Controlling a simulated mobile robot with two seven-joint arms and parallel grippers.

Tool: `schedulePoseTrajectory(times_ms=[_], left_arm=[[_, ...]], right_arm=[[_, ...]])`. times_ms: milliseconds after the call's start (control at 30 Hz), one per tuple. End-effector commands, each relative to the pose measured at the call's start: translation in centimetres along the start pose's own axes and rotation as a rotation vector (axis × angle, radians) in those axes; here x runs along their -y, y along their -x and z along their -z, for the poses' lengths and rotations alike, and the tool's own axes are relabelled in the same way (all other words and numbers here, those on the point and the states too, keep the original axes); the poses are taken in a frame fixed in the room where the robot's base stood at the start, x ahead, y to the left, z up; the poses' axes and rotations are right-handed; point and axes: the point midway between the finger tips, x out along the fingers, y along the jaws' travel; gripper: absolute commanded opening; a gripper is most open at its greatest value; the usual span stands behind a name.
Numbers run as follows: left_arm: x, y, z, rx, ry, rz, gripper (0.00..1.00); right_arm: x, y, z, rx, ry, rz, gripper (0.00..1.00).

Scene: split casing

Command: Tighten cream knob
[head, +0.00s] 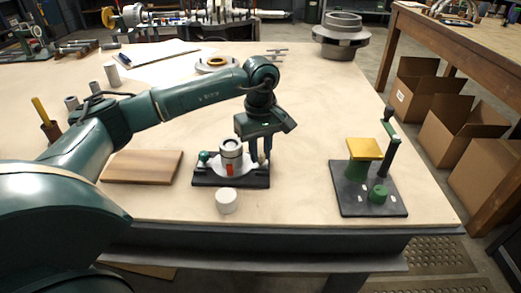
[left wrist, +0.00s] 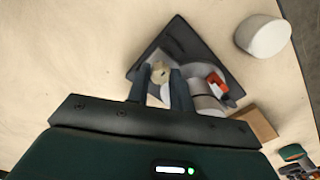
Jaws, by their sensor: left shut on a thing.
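The split casing (head: 230,165) stands on a dark base plate (head: 205,182) near the table's front middle. It is a pale grey body with a ring on top and a red part (head: 229,170) on its front. A green knob (head: 204,156) sits at its left side. My left gripper (head: 261,161) reaches down at the casing's right side. In the left wrist view its fingers (left wrist: 160,86) are shut on the cream knob (left wrist: 160,71), beside the casing body (left wrist: 206,103). The fingers hide most of the cream knob in the head view. My right gripper is not in view.
A white cylinder (head: 226,201) stands just in front of the base plate. A wooden board (head: 142,167) lies to the left. A stand with a yellow plate (head: 364,149) and green parts is at the right. A grey impeller-like part (head: 341,38) is at the back. Table between is clear.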

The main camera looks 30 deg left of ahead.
Motion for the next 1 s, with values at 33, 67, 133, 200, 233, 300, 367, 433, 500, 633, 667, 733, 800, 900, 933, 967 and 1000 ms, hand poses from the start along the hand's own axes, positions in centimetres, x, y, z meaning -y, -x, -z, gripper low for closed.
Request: schedulePoseTrajectory(times_ms=[33,67,133,200,233,300,367,433,500,633,667,733,800,900,933,967,1000], left_arm=[[0.0,0.1,0.0,-0.001,0.0,-0.002,0.0],[0.0,0.1,0.0,-0.001,0.0,-0.002,0.0],[0.0,0.1,0.0,-0.001,0.0,-0.002,0.0],[0.0,0.1,0.0,-0.001,0.001,-0.003,0.0],[0.0,0.1,0.0,-0.001,0.001,-0.002,0.0],[0.0,0.1,0.0,-0.001,0.001,-0.002,0.24],[0.0,0.1,0.0,-0.001,0.001,-0.002,0.29],[0.0,0.1,0.0,-0.001,0.002,-0.002,0.34],[0.0,0.1,0.0,-0.001,0.002,-0.001,0.4],[0.0,0.0,0.0,0.0,0.002,-0.001,0.44],[0.0,0.0,0.0,0.0,0.002,-0.001,0.44],[0.0,0.0,0.0,0.0,0.002,-0.001,0.44],[0.0,0.1,0.0,0.0,0.002,-0.001,0.44],[0.0,0.8,0.0,-0.001,0.002,-0.002,0.44],[-0.1,1.2,0.0,-0.001,0.002,-0.003,0.44],[-0.1,1.7,0.0,-0.002,0.002,-0.004,0.44],[-0.1,2.4,0.1,-0.003,0.002,-0.004,0.44]], right_arm=[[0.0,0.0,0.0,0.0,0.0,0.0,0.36],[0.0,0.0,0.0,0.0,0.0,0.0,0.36],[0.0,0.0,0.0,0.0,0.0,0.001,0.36],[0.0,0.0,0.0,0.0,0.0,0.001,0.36],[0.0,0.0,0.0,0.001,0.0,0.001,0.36],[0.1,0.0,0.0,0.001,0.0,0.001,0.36],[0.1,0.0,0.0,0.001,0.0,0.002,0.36],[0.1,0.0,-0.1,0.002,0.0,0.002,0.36],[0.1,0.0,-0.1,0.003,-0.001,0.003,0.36],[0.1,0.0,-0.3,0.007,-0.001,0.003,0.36],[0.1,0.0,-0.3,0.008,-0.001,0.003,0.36],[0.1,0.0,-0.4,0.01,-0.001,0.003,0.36],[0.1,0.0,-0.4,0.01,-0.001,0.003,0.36],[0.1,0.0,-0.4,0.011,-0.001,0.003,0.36],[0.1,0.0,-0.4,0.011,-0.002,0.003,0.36],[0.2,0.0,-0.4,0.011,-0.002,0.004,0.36],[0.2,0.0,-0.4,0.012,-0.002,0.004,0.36]])
